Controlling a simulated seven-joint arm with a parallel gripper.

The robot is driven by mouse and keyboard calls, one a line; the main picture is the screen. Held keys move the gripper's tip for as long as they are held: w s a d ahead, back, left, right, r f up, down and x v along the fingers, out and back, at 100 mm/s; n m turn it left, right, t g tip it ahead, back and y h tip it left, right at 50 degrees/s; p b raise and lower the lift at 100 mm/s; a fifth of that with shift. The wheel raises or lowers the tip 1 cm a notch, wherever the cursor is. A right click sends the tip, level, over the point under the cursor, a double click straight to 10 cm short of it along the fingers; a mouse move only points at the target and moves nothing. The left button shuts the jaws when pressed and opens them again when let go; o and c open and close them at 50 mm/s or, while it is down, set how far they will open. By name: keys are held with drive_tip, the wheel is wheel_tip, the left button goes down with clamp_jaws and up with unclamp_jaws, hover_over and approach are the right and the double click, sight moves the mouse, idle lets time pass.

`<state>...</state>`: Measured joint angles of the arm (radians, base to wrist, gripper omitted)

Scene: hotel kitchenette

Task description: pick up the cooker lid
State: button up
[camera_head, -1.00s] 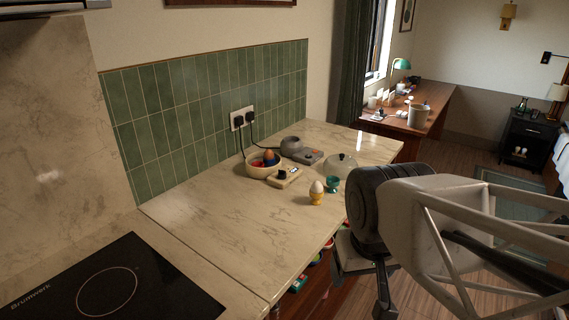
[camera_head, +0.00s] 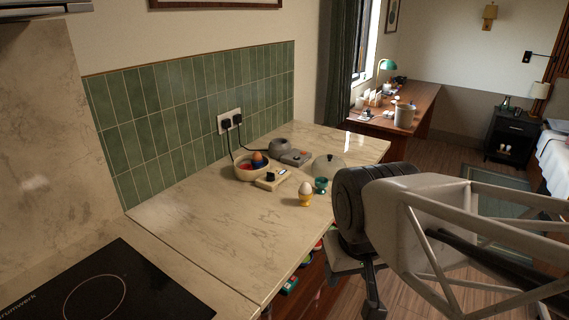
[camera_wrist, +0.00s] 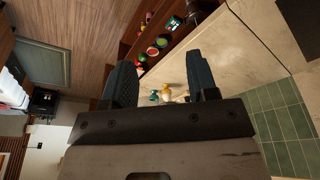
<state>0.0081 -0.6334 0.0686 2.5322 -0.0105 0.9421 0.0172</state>
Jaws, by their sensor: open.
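The cooker lid (camera_head: 328,167) looks like a clear dome with a dark knob. It rests on the counter near its front edge, behind the egg cups, in the head view. My gripper (camera_head: 371,296) hangs in front of the counter edge, lower and nearer than the lid, and apart from it. In the wrist view my gripper (camera_wrist: 161,78) has its two dark fingers wide apart with nothing held between them. The lid cannot be made out in the wrist view. The egg cooker (camera_head: 249,172) holds a brown egg and stands behind a small control box.
A yellow egg cup (camera_head: 305,200) with a white egg and a teal egg cup (camera_head: 320,186) stand close to the lid. A grey round appliance (camera_head: 281,145) is farther back. The counter (camera_head: 215,225) is clear at the left, beside a black hob (camera_head: 125,285).

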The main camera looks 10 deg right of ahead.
drive_tip(key=w+d+r, duration=0.1)
drive_tip(key=w+r, duration=0.2)
drive_tip(key=w, duration=0.6)
drive_tip(key=w+d+r, duration=0.2)
drive_tip(key=w+r, duration=0.2)
drive_tip(key=w, duration=0.4)
drive_tip(key=g, duration=0.3)
hover_over(329, 155)
wheel_tip(329, 155, down, 13)
drive_tip(key=shift+s+a, duration=0.15)
drive_tip(key=shift+w+f, duration=0.2)
drive_tip(key=shift+w, duration=0.05)
drive_tip(key=shift+d+f, duration=0.2)
drive_tip(key=shift+f, duration=1.1)
